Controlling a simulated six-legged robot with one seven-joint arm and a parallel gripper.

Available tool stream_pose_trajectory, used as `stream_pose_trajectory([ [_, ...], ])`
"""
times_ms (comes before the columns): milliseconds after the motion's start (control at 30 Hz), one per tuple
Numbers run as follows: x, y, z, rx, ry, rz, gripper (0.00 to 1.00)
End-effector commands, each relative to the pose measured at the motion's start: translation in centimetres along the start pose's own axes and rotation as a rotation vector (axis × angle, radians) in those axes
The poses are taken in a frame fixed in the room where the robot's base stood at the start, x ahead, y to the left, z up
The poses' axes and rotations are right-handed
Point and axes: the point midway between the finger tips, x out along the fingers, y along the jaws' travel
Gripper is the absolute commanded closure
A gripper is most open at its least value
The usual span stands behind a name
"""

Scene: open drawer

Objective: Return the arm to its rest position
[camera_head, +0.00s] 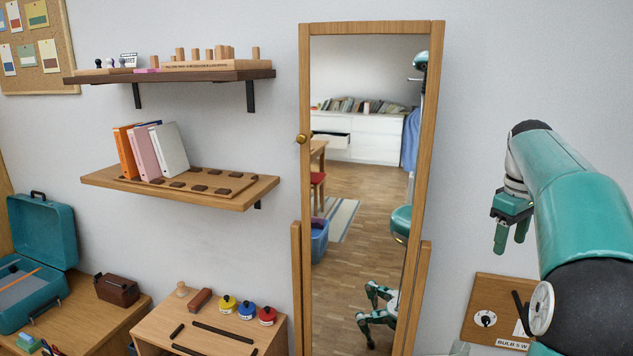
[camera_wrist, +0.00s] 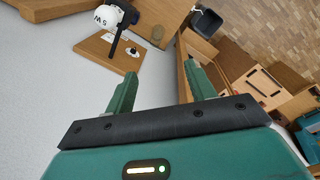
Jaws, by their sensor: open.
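My gripper (camera_head: 512,232) hangs at the right of the head view, in front of the bare wall and right of the mirror. My teal arm reaches up from the lower right corner and bends over at the top. In the wrist view my gripper (camera_wrist: 160,88) shows two teal fingers spread apart with nothing between them. The fingers touch nothing that I can see. No open drawer shows near my gripper; one pulled-out drawer (camera_head: 331,138) appears only in the mirror's reflection, in a white dresser.
A wood-framed standing mirror (camera_head: 435,140) is left of my gripper. Two wall shelves (camera_head: 255,188) hold binders and pegs. A low cabinet (camera_head: 235,335) stands below.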

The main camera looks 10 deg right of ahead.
Motion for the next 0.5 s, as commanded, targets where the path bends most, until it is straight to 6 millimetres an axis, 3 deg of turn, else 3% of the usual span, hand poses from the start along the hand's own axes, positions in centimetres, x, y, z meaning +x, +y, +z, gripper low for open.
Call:
stream_pose_trajectory([
  [33, -0.9, -2.9, -1.0, -0.002, 0.010, 0.021, 0.45],
  [233, -2.4, -12.6, -2.6, 0.033, 0.072, 0.082, 0.45],
  [500, -1.9, -24.7, -0.8, 0.100, 0.197, 0.113, 0.45],
])
